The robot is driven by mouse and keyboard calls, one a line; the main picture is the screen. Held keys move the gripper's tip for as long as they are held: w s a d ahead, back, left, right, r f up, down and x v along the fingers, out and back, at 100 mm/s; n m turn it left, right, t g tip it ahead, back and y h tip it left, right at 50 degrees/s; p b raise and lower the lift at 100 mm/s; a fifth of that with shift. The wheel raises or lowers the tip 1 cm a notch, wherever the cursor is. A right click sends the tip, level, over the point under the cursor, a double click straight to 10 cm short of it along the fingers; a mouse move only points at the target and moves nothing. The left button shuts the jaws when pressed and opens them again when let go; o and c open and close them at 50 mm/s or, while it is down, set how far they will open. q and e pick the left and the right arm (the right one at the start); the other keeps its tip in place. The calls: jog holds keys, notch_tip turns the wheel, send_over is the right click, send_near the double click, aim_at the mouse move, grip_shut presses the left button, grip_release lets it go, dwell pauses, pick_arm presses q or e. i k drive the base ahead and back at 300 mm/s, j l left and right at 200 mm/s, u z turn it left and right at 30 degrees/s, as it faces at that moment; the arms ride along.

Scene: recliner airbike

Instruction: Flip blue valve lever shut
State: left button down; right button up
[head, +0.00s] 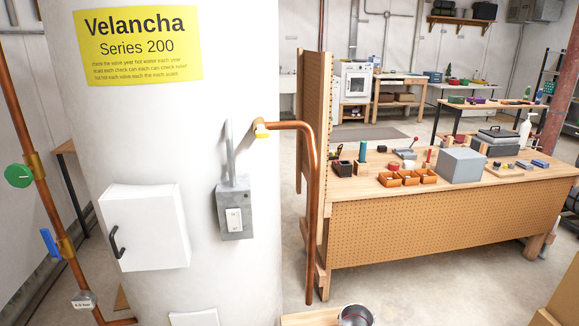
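The blue valve lever (50,244) is at the far left of the head view, on a brass valve body (66,247) in a vertical copper pipe (36,150). The lever looks roughly upright, close to in line with the pipe, just left of it. A green round valve handle (18,175) sits higher on the same pipe. Neither of my grippers shows in the head view.
A large white tank (190,120) with a yellow label stands right of the pipe, with a white box (146,228) and a grey switch box (234,208) on it. A small gauge-like tag (83,300) sits below the lever. A workbench (440,225) stands at right.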

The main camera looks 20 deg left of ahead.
aim_at(52, 248)
jog(key=u, duration=2.1)
